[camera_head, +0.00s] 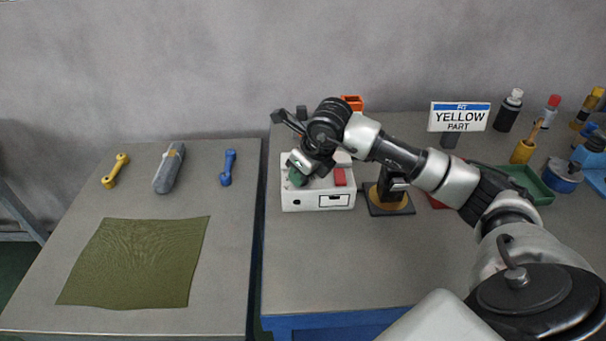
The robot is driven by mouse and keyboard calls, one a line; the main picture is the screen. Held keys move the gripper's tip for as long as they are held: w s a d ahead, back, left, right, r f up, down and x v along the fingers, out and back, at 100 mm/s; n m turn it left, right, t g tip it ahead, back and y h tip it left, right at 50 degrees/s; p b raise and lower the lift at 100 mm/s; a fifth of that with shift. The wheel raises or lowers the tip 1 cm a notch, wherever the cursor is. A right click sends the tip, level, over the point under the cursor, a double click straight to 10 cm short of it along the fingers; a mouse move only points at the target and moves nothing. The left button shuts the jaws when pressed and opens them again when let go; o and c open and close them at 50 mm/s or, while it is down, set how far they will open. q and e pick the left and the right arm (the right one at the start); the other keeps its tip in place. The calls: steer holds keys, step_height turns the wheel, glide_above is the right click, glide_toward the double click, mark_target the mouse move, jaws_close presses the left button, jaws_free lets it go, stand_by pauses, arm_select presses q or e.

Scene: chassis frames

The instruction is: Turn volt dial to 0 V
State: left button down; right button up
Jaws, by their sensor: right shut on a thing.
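A white box (288,203) stands on the right-hand table, with a dark green knob (297,178) at its top left, which looks like the volt dial. A red block or button (340,177) sits at its top right, and a small framed display (334,200) is on its front. My right gripper (301,164) reaches down over the box from the right and is shut on the green knob. The gripper and wrist hide part of the knob and the box top. The dial's markings and reading are too small to tell. My left gripper is not in view.
Right of the box are a black stand with a yellow disc (388,207), a "YELLOW PART" sign (459,117), a green tray (527,184) and several bottles. An orange bin (351,102) is behind. The left table holds a green cloth (137,262), wrenches and a grey object (168,170).

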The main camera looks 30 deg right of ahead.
steer(key=shift+m, duration=0.5)
steer(key=o, duration=0.9)
steer(key=shift+r, duration=0.1)
steer(key=b+v, duration=0.1)
steer(key=v, duration=0.9)
steer(key=shift+s+a+r, duration=0.15)
steer(key=shift+s+r, duration=0.05)
steer(key=shift+r, duration=0.15)
